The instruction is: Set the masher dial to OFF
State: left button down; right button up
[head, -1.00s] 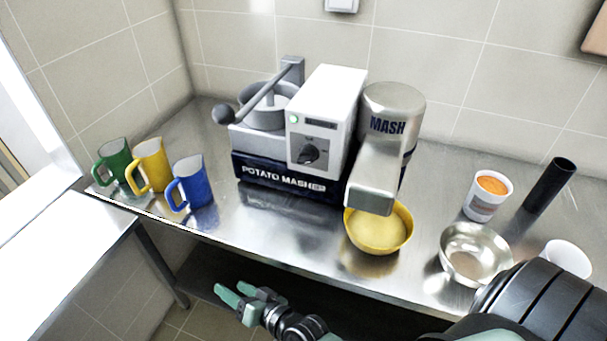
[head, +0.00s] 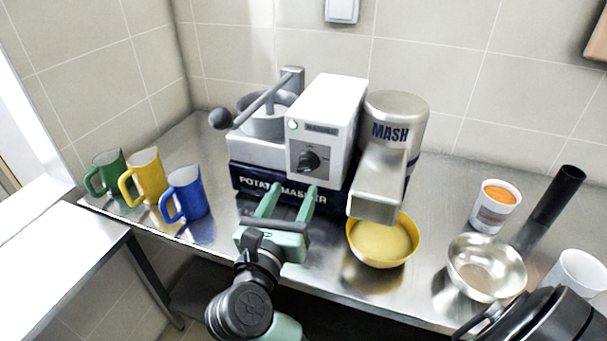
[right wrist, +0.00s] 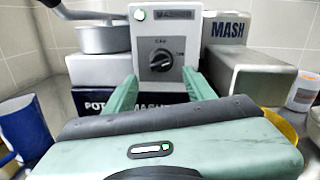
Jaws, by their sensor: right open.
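The potato masher (head: 265,180) stands on the steel counter with a white control box (head: 330,105) on it. The black dial (head: 309,162) is on the box's front panel, under a lit green light (head: 294,125). In the right wrist view the dial (right wrist: 160,60) shows between and beyond the fingers, with a pale pointer mark; its exact setting is too small to read. My right gripper (head: 290,190) is open and empty, in front of and below the dial, apart from it. It also shows in the right wrist view (right wrist: 160,82). My left gripper is not in view.
A yellow bowl (head: 382,250) of mash sits under the MASH spout (head: 378,190). Green, yellow and blue mugs (head: 185,196) stand at left. A metal bowl (head: 486,270), an orange-filled tub (head: 495,207) and a white cup (head: 577,275) stand at right.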

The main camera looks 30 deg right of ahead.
aim_at(304, 171)
jog(key=p+x, duration=0.2)
jog(key=x, duration=0.5)
jog(key=shift+w+d, duration=0.2)
jog(key=shift+d, duration=0.1)
grip_shut()
